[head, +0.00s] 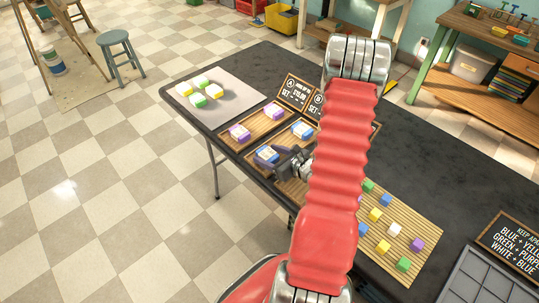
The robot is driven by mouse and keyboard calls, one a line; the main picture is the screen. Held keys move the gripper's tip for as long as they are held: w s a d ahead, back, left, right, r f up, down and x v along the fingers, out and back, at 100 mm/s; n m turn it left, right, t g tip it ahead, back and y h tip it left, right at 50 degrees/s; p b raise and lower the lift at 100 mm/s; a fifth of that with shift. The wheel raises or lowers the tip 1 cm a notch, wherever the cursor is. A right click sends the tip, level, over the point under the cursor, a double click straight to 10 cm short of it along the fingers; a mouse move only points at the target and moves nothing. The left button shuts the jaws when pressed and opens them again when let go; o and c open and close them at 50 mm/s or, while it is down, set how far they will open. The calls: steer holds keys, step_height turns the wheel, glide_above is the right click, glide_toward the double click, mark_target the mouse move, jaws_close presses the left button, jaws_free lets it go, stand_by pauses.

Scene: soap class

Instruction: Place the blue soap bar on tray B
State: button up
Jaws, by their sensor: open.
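One blue-and-white soap bar (302,131) lies on the second wooden tray (283,143), towards its far end. Another blue-and-white bar (267,154) is at that tray's near end, at my gripper. My gripper (268,158) is open, its dark fingers low beside and partly over this bar. I cannot tell whether they touch it. A chalkboard sign marked A (293,90) stands behind the trays, and a sign that seems to read B (317,103) is next to it, partly hidden by my arm. The second tray appears to line up with B.
The first wooden tray (256,121) holds a purple bar (240,133) and another purple bar (274,110). A pale board (236,91) at the left holds yellow and green bars. A slatted mat (424,223) with small coloured cubes is at the right. My arm hides the table's middle.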

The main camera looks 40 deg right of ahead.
steer(key=shift+r, duration=0.15)
steer(key=v, duration=1.2)
stand_by(0.6)
steer(key=w+a+r+n+g+y, duration=0.1)
steer(key=a+r+n+g+y, duration=0.2)
steer(key=a+n, duration=0.4)
steer(key=w+a+r+n+g+y, duration=0.1)
steer(key=a+r+n+g+y, duration=0.1)
steer(key=a+r+n, duration=0.55)
steer(key=w+a+r+n+g+y, duration=0.1)
steer(key=a+r+n+g+y, duration=0.2)
steer(key=a, duration=0.7)
steer(key=s+a+r+n+h, duration=0.3)
steer(key=r+n, duration=0.3)
steer(key=n, duration=0.3)
steer(key=s+a+r+n+h, duration=0.4)
steer(key=r+n, duration=0.3)
steer(key=n, duration=0.2)
steer(key=shift+s+h, duration=0.7)
